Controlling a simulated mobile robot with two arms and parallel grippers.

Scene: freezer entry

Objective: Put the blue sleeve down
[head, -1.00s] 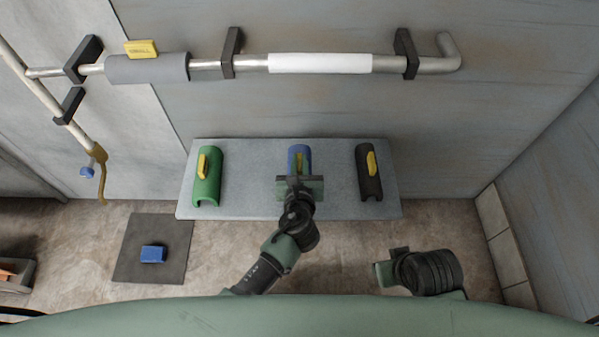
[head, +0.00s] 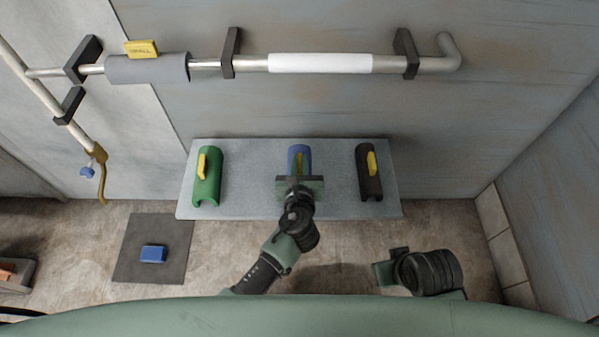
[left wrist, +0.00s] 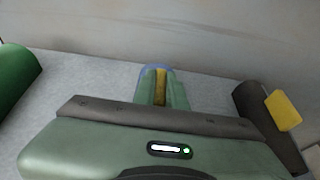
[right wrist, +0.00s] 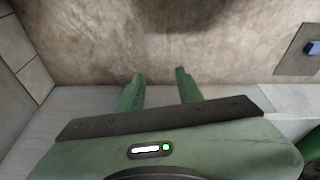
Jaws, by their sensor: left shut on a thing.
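The blue sleeve (head: 299,149) is at the middle of the grey shelf (head: 240,207), between a green sleeve (head: 208,180) and a black sleeve (head: 368,185). My left gripper (left wrist: 161,88) is shut on the blue sleeve's yellow grip, with a finger on each side of it. The gripper hides most of the sleeve, so I cannot tell whether its underside touches the shelf. My right gripper (right wrist: 159,74) is open and empty, with its fingers apart over the floor; in the head view it is right of the left arm.
Above the shelf, a wall rail (head: 430,65) carries a grey sleeve (head: 147,69) with a yellow tag and a white section (head: 320,63). A blue block (head: 153,254) lies on a dark mat (head: 180,232) on the floor. Shelf gaps lie either side of the blue sleeve.

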